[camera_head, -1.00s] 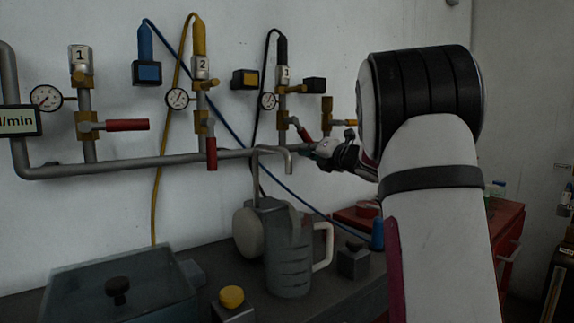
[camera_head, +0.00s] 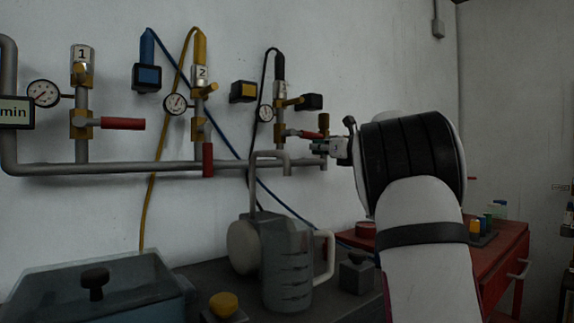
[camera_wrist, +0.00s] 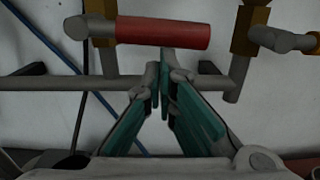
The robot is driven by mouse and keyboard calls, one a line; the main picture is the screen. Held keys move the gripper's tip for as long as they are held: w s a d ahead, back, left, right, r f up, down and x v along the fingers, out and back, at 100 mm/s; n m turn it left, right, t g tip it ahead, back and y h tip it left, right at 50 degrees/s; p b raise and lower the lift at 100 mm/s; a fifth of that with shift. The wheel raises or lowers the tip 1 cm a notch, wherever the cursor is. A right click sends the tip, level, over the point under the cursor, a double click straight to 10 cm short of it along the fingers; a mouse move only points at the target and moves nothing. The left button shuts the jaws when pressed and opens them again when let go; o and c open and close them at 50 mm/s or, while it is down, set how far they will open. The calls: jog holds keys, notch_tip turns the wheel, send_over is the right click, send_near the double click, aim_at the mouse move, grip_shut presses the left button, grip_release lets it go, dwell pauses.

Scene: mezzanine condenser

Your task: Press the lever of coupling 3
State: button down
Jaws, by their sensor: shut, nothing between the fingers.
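The third coupling stands on the right-hand riser, with a black hose (camera_head: 279,66) in its top; its number tag (camera_head: 281,87) is too small to read. Lower on this riser is a valve with a red handle (camera_head: 303,134), lying about level and pointing right. The handle also shows in the wrist view (camera_wrist: 163,32). My gripper (camera_wrist: 165,60) is shut and empty, its fingertips at or just below the handle's right half; contact cannot be told. In the head view it (camera_head: 324,146) is partly hidden by my wrist.
Risers 1 (camera_head: 82,90) and 2 (camera_head: 200,90) stand left, with gauges and red handles. A grey pipe (camera_head: 120,168) runs below. A jug (camera_head: 287,265), a lidded box (camera_head: 90,290) and a yellow button (camera_head: 223,304) stand on the bench in front.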

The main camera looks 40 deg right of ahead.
jog(key=shift+r+n, duration=0.25)
jog(key=shift+n, duration=0.05)
dwell(0.5)
